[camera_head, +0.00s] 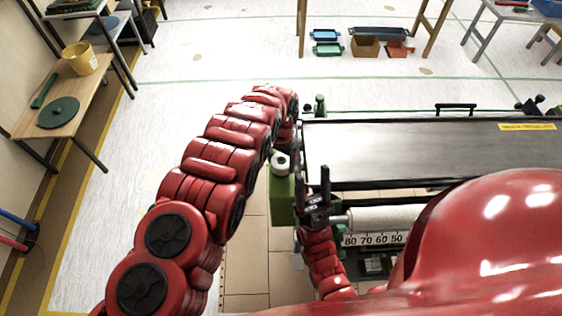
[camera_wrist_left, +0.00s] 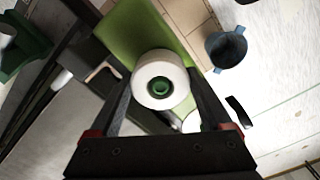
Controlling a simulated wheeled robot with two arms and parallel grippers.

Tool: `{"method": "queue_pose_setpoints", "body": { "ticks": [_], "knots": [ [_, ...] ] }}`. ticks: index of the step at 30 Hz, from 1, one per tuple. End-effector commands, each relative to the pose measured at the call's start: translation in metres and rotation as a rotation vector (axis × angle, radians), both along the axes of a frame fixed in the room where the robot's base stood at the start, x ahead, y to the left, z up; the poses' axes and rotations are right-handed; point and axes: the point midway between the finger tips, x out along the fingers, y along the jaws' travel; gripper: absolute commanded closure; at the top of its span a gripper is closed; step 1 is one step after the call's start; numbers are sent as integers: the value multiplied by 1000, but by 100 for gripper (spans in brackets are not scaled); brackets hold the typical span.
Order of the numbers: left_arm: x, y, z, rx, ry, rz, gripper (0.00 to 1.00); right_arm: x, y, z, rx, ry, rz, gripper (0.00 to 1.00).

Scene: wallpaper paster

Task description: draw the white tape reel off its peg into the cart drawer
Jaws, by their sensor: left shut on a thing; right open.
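The white tape reel (camera_wrist_left: 160,80) has a green centre and sits against the green block in the left wrist view. It also shows in the head view (camera_head: 281,160), at the top of the green block (camera_head: 282,200). My left gripper (camera_wrist_left: 160,88) is shut on the reel, one dark finger on each side. In the head view my left arm hides most of that gripper. I cannot tell how far along its peg the reel sits. My right gripper (camera_head: 316,200) is open and empty, just right of the green block, fingers pointing up. I cannot make out the cart drawer.
The pasting machine has a grey top (camera_head: 410,150), a white roller (camera_head: 385,218) and a number scale (camera_head: 374,239). A wooden table (camera_head: 85,85) with a yellow pot (camera_head: 80,58) stands at left. A blue-grey container (camera_wrist_left: 226,48) shows in the wrist view. Floor at left is clear.

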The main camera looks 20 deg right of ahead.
Motion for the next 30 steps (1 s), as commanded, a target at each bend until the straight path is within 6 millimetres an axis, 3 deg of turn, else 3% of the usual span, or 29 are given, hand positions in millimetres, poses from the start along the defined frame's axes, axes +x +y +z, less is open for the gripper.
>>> {"method": "queue_pose_setpoints", "body": {
  "ticks": [30],
  "knots": [
    [0,0,45,-1,-1,0,84,0,0,13,0,0,0,50]
  ]
}}
